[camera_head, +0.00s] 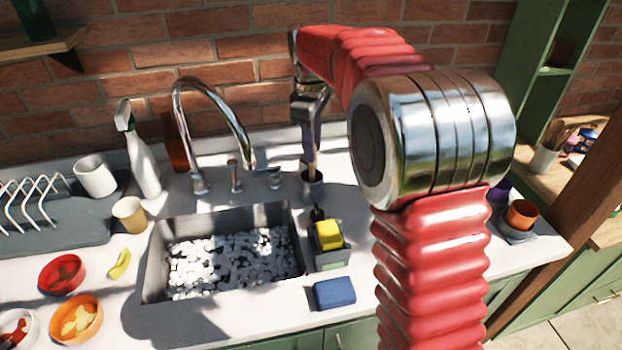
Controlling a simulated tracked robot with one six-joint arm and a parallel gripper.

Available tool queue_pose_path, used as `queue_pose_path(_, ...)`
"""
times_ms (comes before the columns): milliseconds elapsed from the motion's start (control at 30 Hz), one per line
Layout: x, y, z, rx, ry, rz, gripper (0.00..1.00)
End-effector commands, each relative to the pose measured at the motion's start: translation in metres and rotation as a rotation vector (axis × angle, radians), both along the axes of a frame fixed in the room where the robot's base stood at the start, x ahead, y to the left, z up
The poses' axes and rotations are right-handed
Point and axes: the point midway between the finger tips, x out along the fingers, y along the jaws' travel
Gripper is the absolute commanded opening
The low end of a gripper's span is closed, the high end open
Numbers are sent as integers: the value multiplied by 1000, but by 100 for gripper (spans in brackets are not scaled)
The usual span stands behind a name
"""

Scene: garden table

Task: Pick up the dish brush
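What looks like the dish brush (312,160) stands upright in a small dark grey cup (313,188) behind the sink's right rear corner. Only a short tan part of its handle shows above the cup; its head is not visible. My gripper (311,130) points down from above, directly over the cup, with its fingers at or around the upper handle. The fingers are dark and small here, so I cannot tell whether they touch the handle or are closed on it.
The metal sink (150,270) is full of foam. The tall faucet (180,125) stands left of the cup. A caddy (330,258) with a yellow sponge (328,234) stands in front, near a blue sponge (334,293). A brick wall (240,75) rises close behind.

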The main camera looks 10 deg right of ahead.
Motion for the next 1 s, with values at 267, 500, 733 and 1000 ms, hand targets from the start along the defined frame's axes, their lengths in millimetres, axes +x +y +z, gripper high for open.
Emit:
queue_pose_path(267,1,-1,-22,0,0,0,26)
queue_pose_path(500,1,-1,-22,0,0,-1,26)
queue_pose_path(733,1,-1,-22,0,0,-1,26)
queue_pose_path(1000,1,-2,-22,0,0,-1,8)
